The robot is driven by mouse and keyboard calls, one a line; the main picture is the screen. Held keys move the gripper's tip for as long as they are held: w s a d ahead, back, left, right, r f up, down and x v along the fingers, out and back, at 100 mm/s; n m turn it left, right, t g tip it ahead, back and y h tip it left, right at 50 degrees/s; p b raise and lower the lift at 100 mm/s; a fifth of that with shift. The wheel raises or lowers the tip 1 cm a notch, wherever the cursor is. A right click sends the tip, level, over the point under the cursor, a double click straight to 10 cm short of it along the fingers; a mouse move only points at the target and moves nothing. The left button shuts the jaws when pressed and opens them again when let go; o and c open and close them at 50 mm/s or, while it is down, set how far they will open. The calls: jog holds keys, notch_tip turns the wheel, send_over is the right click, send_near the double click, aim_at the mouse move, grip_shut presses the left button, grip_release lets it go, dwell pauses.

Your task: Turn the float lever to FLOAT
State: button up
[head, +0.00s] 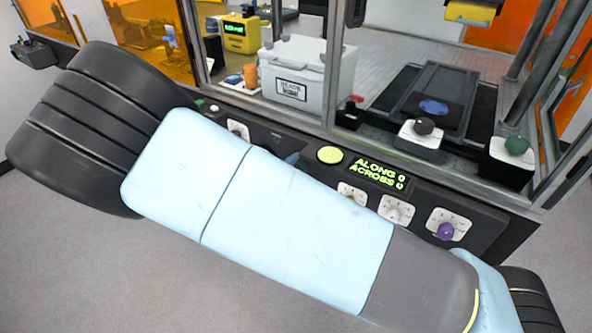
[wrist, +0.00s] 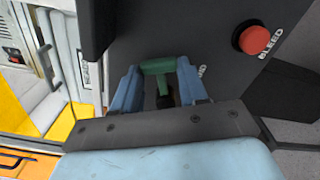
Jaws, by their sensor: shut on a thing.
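In the wrist view a green T-shaped lever handle (wrist: 158,66) on a dark stem stands out from a dark panel (wrist: 128,32). I take it to be the float lever. My gripper (wrist: 158,82) has its two blue fingers on either side of the handle and is shut on it. A white label beside the right finger is mostly covered, so I cannot read the lever's setting.
A red BLEED button (wrist: 251,40) sits right of the lever. In the head view the console has a display (head: 378,174) reading ALONG 0, ACROSS 0, a yellow button (head: 330,155) and a purple knob (head: 445,231). Glazed framing (head: 334,60) rises behind it.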

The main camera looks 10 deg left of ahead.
jog(key=n, duration=0.2)
jog(key=a+r+n, duration=0.1)
jog(key=n, duration=0.2)
jog(key=a+r+n, duration=0.1)
jog(key=n, duration=0.1)
jog(key=shift+w+r, duration=0.1)
jog(key=shift+w, duration=0.3)
jog(key=n, duration=0.1)
jog(key=a+n, duration=0.1)
jog(key=n, duration=0.1)
jog(key=shift+w+a+r+n, duration=0.15)
jog(key=shift+w+r+n, duration=0.1)
jog(key=shift+n, duration=0.15)
jog(key=shift+w+a+n, duration=0.1)
jog(key=shift+a+n, duration=0.15)
jog(key=shift+n, duration=0.4)
jog(key=shift+w+a+n, duration=0.1)
jog(key=shift+a+n, duration=0.1)
jog(key=shift+n, duration=0.45)
jog(key=shift+a+r, duration=0.1)
jog(key=o, duration=1.1)
jog(key=shift+c, duration=0.2)
jog(key=shift+s, duration=0.1)
